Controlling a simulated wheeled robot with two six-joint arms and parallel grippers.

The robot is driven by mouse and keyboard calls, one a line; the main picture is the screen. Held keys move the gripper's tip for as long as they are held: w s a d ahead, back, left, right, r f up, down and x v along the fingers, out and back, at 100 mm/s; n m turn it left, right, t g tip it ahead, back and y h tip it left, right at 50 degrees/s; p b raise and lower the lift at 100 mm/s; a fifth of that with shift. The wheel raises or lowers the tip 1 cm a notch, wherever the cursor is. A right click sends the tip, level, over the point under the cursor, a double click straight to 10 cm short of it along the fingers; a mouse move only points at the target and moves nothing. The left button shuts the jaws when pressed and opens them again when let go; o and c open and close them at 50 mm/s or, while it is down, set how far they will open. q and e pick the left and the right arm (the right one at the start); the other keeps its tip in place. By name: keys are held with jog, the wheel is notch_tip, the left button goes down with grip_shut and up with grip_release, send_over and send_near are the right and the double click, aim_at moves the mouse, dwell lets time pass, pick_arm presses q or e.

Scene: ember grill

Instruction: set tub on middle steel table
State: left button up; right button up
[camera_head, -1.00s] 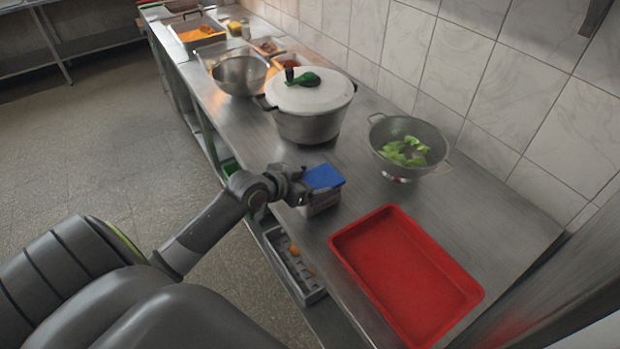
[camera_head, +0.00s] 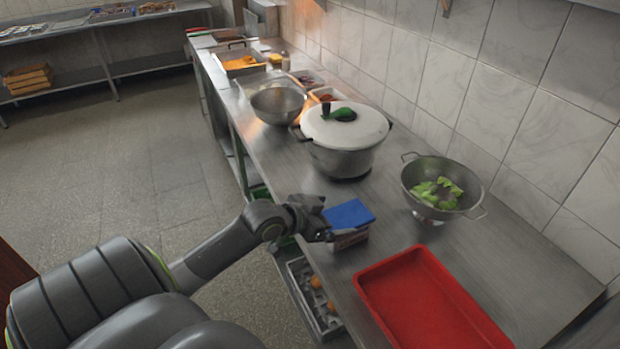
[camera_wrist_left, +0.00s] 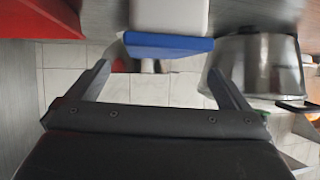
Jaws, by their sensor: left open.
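The tub, a small box with a blue lid (camera_head: 349,214), stands on the steel table (camera_head: 392,222) near its front edge. My left gripper (camera_head: 327,226) is at the tub's left side in the head view. In the left wrist view its two fingers (camera_wrist_left: 160,85) are spread apart, and the tub's blue lid (camera_wrist_left: 168,46) and pale body (camera_wrist_left: 168,15) are just beyond their tips. The fingers do not hold the tub. My right gripper is not in view.
A red tray (camera_head: 430,300) lies right of the tub. A colander with greens (camera_head: 440,188) and a big lidded pot (camera_head: 345,140) stand behind it. A steel bowl (camera_head: 277,105) is farther along. A crate (camera_head: 315,298) sits on the lower shelf. Open floor (camera_head: 150,160) lies left.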

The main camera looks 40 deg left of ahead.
pick_arm(q)
jog(key=v, duration=0.9)
jog(key=shift+f, duration=0.1)
